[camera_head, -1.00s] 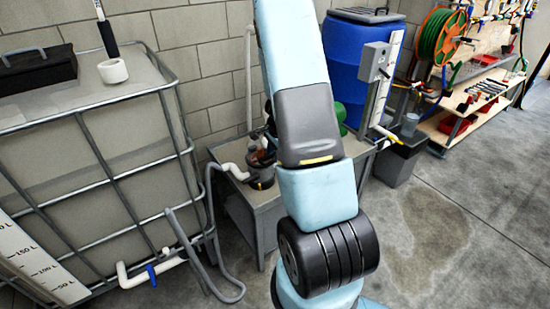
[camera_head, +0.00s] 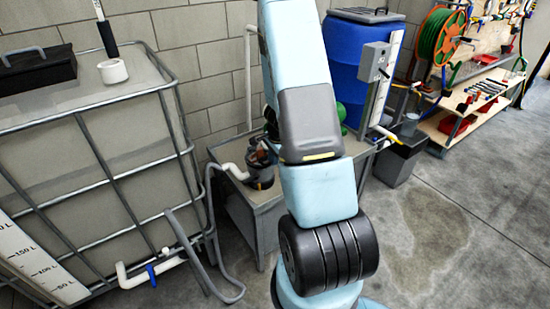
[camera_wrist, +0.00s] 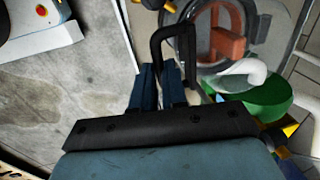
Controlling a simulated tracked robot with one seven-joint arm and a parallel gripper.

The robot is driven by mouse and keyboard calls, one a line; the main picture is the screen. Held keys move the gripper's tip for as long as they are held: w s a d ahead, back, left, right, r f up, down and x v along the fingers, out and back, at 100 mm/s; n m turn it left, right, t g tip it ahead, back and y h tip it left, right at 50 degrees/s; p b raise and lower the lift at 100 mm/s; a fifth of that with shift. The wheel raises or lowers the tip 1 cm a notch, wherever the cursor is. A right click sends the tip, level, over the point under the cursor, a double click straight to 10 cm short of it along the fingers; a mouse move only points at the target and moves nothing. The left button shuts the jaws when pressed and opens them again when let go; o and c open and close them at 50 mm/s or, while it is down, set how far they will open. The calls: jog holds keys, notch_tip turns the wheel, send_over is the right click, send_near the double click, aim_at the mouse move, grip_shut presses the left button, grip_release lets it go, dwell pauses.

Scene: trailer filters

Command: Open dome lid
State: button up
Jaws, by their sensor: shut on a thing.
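A clear round dome lid (camera_wrist: 262,25) with a reddish-orange part visible through it is at the top right of the wrist view. A bent black handle (camera_wrist: 172,36) lies along its left edge. My gripper (camera_wrist: 160,78) has its two dark blue fingers shut on the lower end of this handle. In the head view, a small clear and dark filter housing (camera_head: 261,166) stands on a grey bench, partly behind my arm. My gripper is hidden behind the arm there. Whether the lid is lifted or seated cannot be told.
White pipe (camera_wrist: 240,74) and a green part (camera_wrist: 255,98) sit close to the right of my gripper. In the head view, a caged tank (camera_head: 95,165) stands left, a blue barrel (camera_head: 352,65) behind right, and a tool shelf (camera_head: 470,100) far right. Right-hand floor is open.

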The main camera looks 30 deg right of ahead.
grip_shut()
jog(key=shift+d, duration=0.2)
jog(key=shift+a, duration=0.15)
jog(key=shift+w+r, duration=0.1)
jog(key=shift+r, duration=0.05)
